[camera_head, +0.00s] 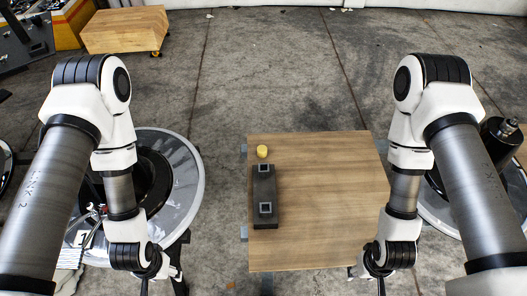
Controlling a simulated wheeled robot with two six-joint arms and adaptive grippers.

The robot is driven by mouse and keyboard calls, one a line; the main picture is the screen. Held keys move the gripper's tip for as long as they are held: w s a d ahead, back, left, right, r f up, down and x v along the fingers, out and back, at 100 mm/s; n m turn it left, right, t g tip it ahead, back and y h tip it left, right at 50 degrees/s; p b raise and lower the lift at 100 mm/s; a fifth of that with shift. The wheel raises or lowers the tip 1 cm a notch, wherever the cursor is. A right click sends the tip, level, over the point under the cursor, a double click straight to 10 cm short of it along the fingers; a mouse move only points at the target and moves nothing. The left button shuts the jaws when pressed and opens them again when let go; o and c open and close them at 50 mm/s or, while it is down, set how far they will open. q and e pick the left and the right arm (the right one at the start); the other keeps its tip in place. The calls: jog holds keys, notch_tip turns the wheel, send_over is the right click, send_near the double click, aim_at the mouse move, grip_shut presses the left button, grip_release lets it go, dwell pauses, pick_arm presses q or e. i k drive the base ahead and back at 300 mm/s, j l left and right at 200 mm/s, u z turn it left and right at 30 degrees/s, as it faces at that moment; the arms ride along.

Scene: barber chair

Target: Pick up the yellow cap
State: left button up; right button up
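The small yellow cap (262,151) is at the far end of a long black block (264,188) on the wooden table (325,200), near its left edge. I cannot tell whether it rests on the block or just behind it. My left arm ends at a wrist low in the picture, left of the table. My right arm ends at a wrist by the table's front right corner. The fingers of both grippers are cut off by the bottom edge. Both wrists are well apart from the cap.
The black block has two light square fittings on top. The table right of it is bare. A round grey-rimmed stand (196,180) is on the left, and a dark cylinder (501,140) is at right. A wooden box on wheels (127,30) stands far back left.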

aim_at(262, 150)
jog(key=u, duration=1.35)
jog(key=z, duration=1.35)
jog(key=i+l+u, duration=0.1)
jog(key=l, duration=0.8)
jog(key=i+l+u, duration=0.15)
jog(key=l, duration=0.7)
jog(key=i+l, duration=0.15)
jog(key=i, duration=0.2)
jog(key=i+l+u, duration=0.1)
jog(key=i, duration=0.25)
